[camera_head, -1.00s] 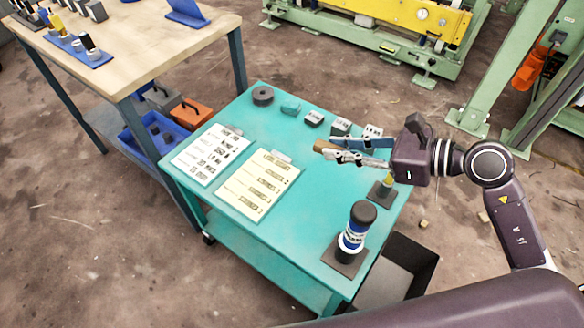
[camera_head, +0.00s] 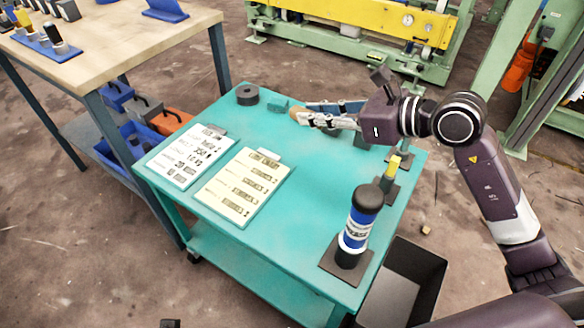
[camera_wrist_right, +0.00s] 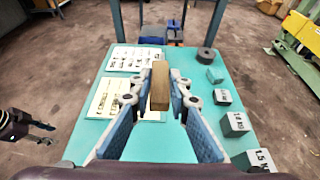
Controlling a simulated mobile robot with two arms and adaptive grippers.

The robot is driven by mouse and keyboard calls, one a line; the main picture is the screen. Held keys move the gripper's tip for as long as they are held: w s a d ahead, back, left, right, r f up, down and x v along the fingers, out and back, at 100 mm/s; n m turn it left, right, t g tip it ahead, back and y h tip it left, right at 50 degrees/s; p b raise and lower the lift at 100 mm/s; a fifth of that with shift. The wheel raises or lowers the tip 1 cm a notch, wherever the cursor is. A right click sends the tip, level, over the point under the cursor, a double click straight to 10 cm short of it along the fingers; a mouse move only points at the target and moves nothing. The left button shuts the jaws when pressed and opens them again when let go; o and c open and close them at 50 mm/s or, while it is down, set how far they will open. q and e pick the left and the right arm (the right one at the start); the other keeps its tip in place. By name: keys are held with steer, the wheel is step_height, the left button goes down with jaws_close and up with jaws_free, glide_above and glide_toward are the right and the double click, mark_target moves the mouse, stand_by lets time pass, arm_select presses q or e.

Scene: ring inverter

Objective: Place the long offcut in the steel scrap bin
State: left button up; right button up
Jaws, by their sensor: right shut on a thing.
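My right gripper (camera_head: 299,117) is shut on a brown block (camera_wrist_right: 160,85), held between its fingertips above the far part of the teal table. The block looks like a short, straight bar in the right wrist view; I cannot tell for sure that it is the long offcut. In the head view only its end shows. An open dark bin (camera_head: 412,280) stands on the floor at the table's right side; I see no label on it. At the left edge of the right wrist view is a dark part, seemingly my left gripper (camera_wrist_right: 40,126); its fingers are unclear.
The teal table (camera_head: 285,215) carries two clipboards (camera_head: 188,157), a black roll (camera_head: 247,94), grey weights (camera_wrist_right: 236,123), a blue-and-white canister (camera_head: 358,225) and a yellow-topped item (camera_head: 393,168) on a dark base. A wooden workbench (camera_head: 110,35) stands at left. The table's middle is clear.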

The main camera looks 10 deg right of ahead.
steer(key=b, duration=0.2)
glide_above(310, 183)
step_height(310, 183, down, 11)
step_height(310, 183, down, 2)
steer(key=shift+f+b, duration=0.1)
steer(key=shift+b, duration=0.3)
step_height(310, 183, down, 6)
steer(key=shift+r+b, duration=0.2)
steer(key=shift+b, duration=0.65)
steer(key=shift+f, duration=0.2)
arm_select(q)
step_height(310, 183, up, 7)
steer(key=t, duration=0.1)
steer(key=shift+w+t, duration=0.3)
steer(key=shift+w, duration=0.05)
steer(key=shift+d+f, duration=0.1)
steer(key=shift+f, duration=0.05)
steer(key=shift+w+d, duration=0.1)
steer(key=shift+w, duration=0.25)
arm_select(e)
steer(key=shift+f, duration=0.1)
steer(key=o, duration=0.7)
steer(key=shift+c, duration=0.2)
arm_select(q)
steer(key=shift+w, duration=0.15)
arm_select(e)
steer(key=shift+o, duration=0.8)
